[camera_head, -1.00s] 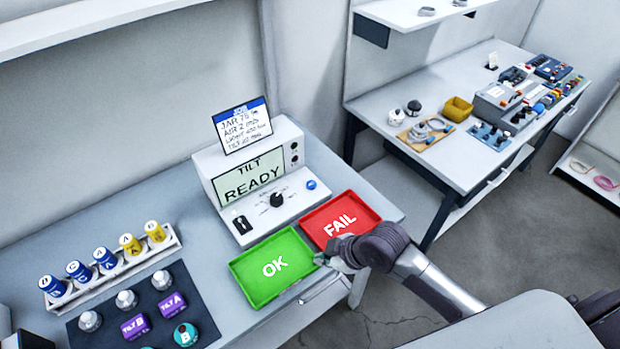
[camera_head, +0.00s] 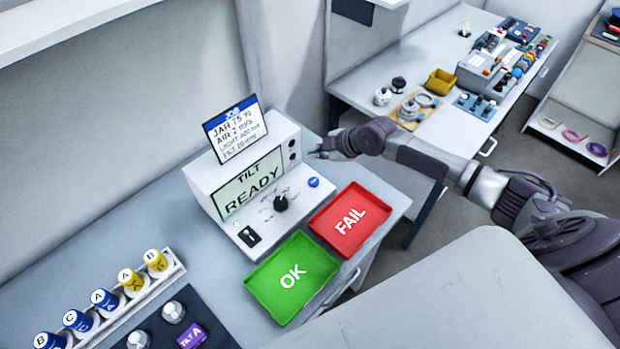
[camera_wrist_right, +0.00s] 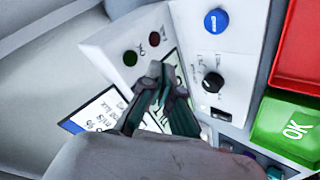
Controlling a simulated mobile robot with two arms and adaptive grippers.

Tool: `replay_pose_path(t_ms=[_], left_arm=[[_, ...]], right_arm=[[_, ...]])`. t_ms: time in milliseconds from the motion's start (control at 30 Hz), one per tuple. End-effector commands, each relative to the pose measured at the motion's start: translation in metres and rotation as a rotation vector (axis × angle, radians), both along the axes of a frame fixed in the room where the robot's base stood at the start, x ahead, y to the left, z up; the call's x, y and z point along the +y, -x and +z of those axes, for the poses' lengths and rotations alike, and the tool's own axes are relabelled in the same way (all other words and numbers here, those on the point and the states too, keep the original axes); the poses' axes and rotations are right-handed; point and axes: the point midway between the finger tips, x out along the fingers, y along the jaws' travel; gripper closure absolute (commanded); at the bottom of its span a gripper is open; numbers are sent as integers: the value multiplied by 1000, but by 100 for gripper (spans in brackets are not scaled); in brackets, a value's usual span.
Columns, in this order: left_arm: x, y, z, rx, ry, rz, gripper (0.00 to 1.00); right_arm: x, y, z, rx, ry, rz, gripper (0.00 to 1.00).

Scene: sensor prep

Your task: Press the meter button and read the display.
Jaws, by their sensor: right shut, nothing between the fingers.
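The white meter box (camera_head: 290,128) stands on the bench, its display (camera_head: 250,186) reading "TILT" and "READY". A blue button (camera_head: 313,182) and a black knob (camera_head: 280,203) sit on its sloped front panel. The blue button also shows in the right wrist view (camera_wrist_right: 216,20), with two small lamps, one green (camera_wrist_right: 130,58) and one dark red (camera_wrist_right: 154,39). My right gripper (camera_head: 322,153) is shut and empty, just right of the meter and beyond the blue button in the head view. It looks apart from the button. My left gripper is out of view.
A card (camera_head: 235,129) with written limits stands on the meter. A green OK tray (camera_head: 262,290) and red FAIL tray (camera_head: 378,212) lie in front. A rack (camera_head: 172,270) of several lettered vials is at lower left. A second bench (camera_head: 350,82) stands behind my right arm.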

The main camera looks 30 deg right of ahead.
Motion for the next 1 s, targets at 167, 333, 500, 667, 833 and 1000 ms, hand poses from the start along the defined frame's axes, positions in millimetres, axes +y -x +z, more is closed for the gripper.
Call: replay_pose_path(t_ms=[167, 333, 500, 667, 833, 1000], left_arm=[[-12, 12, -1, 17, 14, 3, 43], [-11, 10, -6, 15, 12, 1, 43], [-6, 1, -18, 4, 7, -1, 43], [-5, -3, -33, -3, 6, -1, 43], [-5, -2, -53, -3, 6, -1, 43], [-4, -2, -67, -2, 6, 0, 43]], right_arm=[[1, 0, -1, 1, -1, 0, 100], [1, 0, -8, 1, -1, 0, 100], [1, 0, -25, 1, -3, 0, 100], [1, 1, -48, 2, -2, 0, 100], [1, 1, -74, 2, -1, 0, 100], [1, 0, -88, 1, -1, 0, 100]])
